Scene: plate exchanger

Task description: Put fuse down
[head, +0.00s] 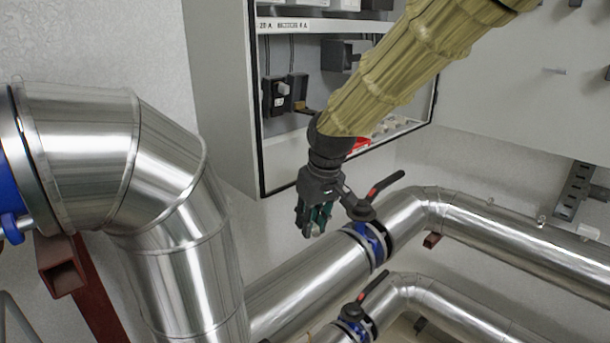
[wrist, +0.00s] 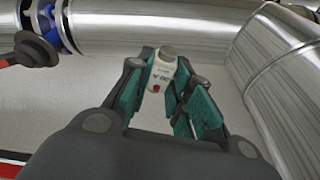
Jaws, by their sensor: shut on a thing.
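My gripper (head: 316,222) hangs below the open electrical cabinet, in front of the wall and beside the blue valve on the upper silver pipe. In the wrist view my gripper (wrist: 168,88) has its teal-padded fingers closed on the fuse (wrist: 160,72). The fuse is a small white body with a grey metal cap and a red mark, held at the fingertips. In the head view the fuse is too small and too hidden by the fingers to make out.
The open cabinet (head: 222,85) holds black fuse holders (head: 276,96). Valves with red-and-black handles (head: 385,186) sit on the silver pipes (head: 310,275) close to my gripper. A large bent duct (head: 175,170) stands at left. The wall below the cabinet is bare.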

